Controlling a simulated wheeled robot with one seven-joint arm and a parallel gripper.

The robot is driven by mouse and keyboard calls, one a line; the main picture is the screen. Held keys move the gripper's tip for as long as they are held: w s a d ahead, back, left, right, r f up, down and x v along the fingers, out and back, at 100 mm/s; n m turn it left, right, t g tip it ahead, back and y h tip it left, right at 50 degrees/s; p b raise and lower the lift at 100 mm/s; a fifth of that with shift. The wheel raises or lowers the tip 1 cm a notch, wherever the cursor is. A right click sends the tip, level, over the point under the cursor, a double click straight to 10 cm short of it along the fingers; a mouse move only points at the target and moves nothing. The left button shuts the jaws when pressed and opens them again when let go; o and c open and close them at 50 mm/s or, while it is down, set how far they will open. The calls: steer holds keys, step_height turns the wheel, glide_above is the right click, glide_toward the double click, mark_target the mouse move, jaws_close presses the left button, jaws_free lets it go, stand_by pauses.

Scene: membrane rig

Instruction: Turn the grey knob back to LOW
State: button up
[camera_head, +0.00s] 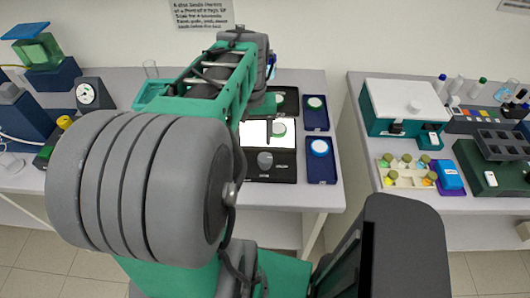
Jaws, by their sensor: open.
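The grey knob (265,160) sits on the front of a black light-box unit (285,172) on the left bench, just below its bright white panel. Small white lettering shows beside and below the knob, too small to read, so I cannot tell its setting. My green and grey arm reaches over the bench and covers the area left of the unit. My gripper cannot be made out; the arm hides the place where it would be. A thin dark upright shape crosses the white panel near a pale green disc (278,129); I cannot tell what it is.
Two dark blue trays (318,172) with round discs stand right of the unit. A dial gauge (88,94) and blue stands are at the left. Across a gap, the right bench holds a teal-and-white box (405,103), a vial rack (405,175) and a dark green case (490,165).

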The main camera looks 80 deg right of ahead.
mark_target(265, 157)
steer(key=s, duration=0.2)
steer(key=shift+s+d+m, duration=0.25)
steer(key=shift+s+m, duration=0.1)
steer(key=shift+m, duration=0.05)
steer(key=shift+s+f, duration=0.25)
steer(key=shift+s, duration=0.05)
step_height(265, 157, down, 7)
steer(key=shift+f+p, duration=0.2)
steer(key=shift+p, duration=0.35)
steer(key=shift+c, duration=0.3)
steer(key=shift+w, duration=0.1)
jaws_close()
